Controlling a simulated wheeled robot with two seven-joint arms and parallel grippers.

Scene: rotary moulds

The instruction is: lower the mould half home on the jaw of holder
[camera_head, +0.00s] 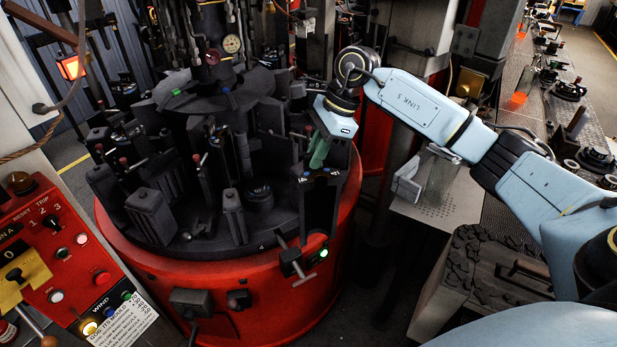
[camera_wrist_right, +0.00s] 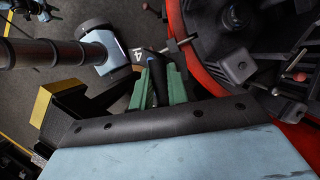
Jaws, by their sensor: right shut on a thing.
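My right gripper (camera_head: 320,152) comes in from the right in the head view, with green fingers pointing down at the front right of the rotary machine. In the wrist view its green fingers (camera_wrist_right: 160,82) are closed on a dark piece, taken to be the mould half (camera_wrist_right: 156,70), which shows only in part between them. Below the fingers in the head view stands a dark holder (camera_head: 320,190) with white marks at its top. The gripper hides much of the contact area, so I cannot tell whether the mould half touches the jaw. My left gripper is not in view.
The round dark table (camera_head: 170,250) on its red base (camera_head: 235,315) carries several upright dark blocks close by. A T-handle (camera_head: 292,262) juts from the front. A red control panel (camera_head: 60,260) stands at left; a perforated side table (camera_head: 440,210) is at right.

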